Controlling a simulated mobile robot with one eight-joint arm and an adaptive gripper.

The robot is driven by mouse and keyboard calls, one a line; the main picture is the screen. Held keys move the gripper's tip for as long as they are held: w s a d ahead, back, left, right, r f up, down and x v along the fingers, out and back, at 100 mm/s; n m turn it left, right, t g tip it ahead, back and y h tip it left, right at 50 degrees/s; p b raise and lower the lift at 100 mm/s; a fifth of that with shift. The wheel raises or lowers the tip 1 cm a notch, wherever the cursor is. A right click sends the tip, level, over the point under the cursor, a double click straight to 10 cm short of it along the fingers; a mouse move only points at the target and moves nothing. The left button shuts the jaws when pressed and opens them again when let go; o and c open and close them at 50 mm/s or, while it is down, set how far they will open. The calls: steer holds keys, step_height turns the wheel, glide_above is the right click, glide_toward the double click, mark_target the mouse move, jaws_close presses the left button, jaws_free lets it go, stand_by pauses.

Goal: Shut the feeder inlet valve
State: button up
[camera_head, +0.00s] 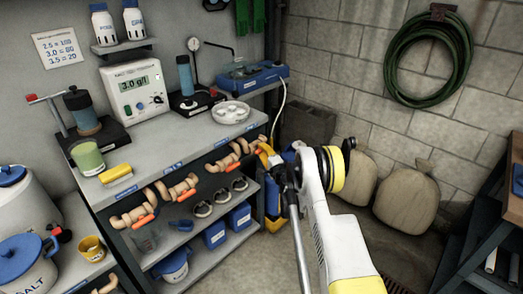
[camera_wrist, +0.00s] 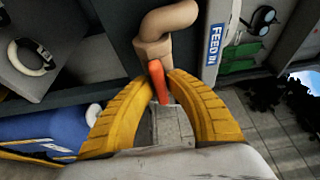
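The feeder inlet valve (camera_wrist: 153,50) is a tan pipe fitting with an elbow, beside a blue "FEED IN" label (camera_wrist: 215,45) in the wrist view. Its orange handle (camera_wrist: 155,70) points down toward my palm. My gripper (camera_wrist: 161,76) has its two yellow fingertips close in on either side of the handle, apparently touching it. In the head view my gripper (camera_head: 266,152) is at the right end of the bench front, by the rightmost of several tan valves with orange handles. My gripper partly hides that valve there.
The grey bench (camera_head: 180,135) carries a meter (camera_head: 135,88), bottles and a white dish (camera_head: 231,112). Other valves (camera_head: 180,188) line its front, above a shelf of blue bins (camera_head: 215,235). Sacks (camera_head: 405,198) stand against the block wall. The floor in front is clear.

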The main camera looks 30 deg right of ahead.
jaws_close()
steer(key=shift+m, duration=0.3)
steer(key=m+g, duration=0.1)
steer(key=m, duration=0.1)
steer(key=shift+m+y, duration=0.3)
steer(key=shift+y, duration=0.1)
steer(key=m+g+y, duration=0.1)
steer(key=m+g, duration=0.1)
steer(key=m, duration=0.2)
steer(key=m+g+y, duration=0.1)
steer(key=m, duration=0.2)
steer(key=shift+y, duration=0.4)
steer(key=m+g+y, duration=0.1)
steer(key=m, duration=0.2)
steer(key=shift+y, duration=0.4)
